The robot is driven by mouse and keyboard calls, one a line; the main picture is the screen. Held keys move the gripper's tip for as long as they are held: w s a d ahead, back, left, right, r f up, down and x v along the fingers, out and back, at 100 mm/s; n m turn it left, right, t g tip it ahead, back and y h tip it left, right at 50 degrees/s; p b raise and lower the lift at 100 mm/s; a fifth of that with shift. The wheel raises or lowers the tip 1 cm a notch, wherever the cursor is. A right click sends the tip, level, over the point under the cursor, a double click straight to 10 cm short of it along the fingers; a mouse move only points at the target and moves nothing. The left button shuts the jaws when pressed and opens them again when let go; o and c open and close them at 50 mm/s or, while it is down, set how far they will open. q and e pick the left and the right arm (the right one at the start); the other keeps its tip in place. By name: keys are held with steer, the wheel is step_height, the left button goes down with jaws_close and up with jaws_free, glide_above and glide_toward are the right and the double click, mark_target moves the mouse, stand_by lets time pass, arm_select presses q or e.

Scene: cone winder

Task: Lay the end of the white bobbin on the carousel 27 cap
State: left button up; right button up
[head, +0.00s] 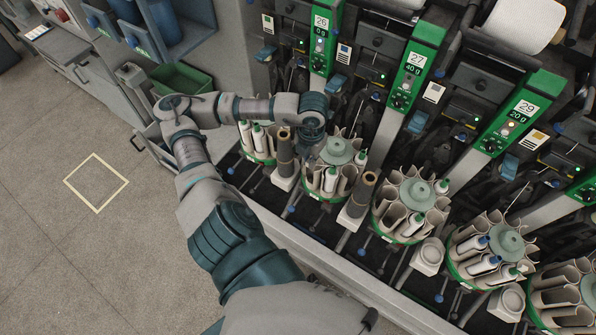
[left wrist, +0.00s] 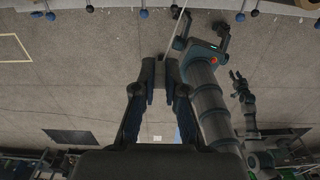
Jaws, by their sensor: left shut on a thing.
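My left gripper (head: 314,138) reaches in over a carousel with a grey-green round cap (head: 336,151), at its upper left edge; contact cannot be told. This carousel stands left of the strip under the number 27 panel (head: 411,70). A white bobbin (head: 330,181) stands in its front pockets. In the left wrist view the left gripper's fingers (left wrist: 159,82) are close together, with a thin pale line, likely the yarn end (left wrist: 179,32), running up from them. A smaller claw, seemingly my right gripper (left wrist: 239,86), shows with its prongs apart; the head view does not show it.
Other carousels flank this one at left (head: 246,152) and right (head: 417,195). Upright brown tubes (head: 285,155) stand between them. Blue-knobbed levers line the front edge. A green bin (head: 182,80) is behind my arm. The floor at left is clear, with a yellow square outline (head: 96,183).

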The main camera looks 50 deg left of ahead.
arm_select(q)
steer(key=w+a+n+p, duration=0.4)
steer(key=w, duration=0.8)
steer(key=n+p, duration=0.3)
glide_above(337, 144)
step_height(337, 144, down, 4)
steer(key=shift+s+f, duration=0.15)
steer(key=shift+f, duration=0.05)
steer(key=shift+w+f, duration=0.2)
steer(key=shift+f, duration=0.45)
step_height(337, 144, down, 4)
steer(key=b, duration=0.3)
steer(key=shift+r, duration=0.25)
arm_select(e)
steer(key=s+r, duration=0.1)
steer(key=s, duration=0.1)
steer(key=s+r, duration=0.1)
steer(key=r, duration=0.1)
steer(key=shift+s+d+r, duration=0.15)
steer(key=shift+s+d, duration=0.25)
arm_select(q)
steer(key=shift+f, duration=0.45)
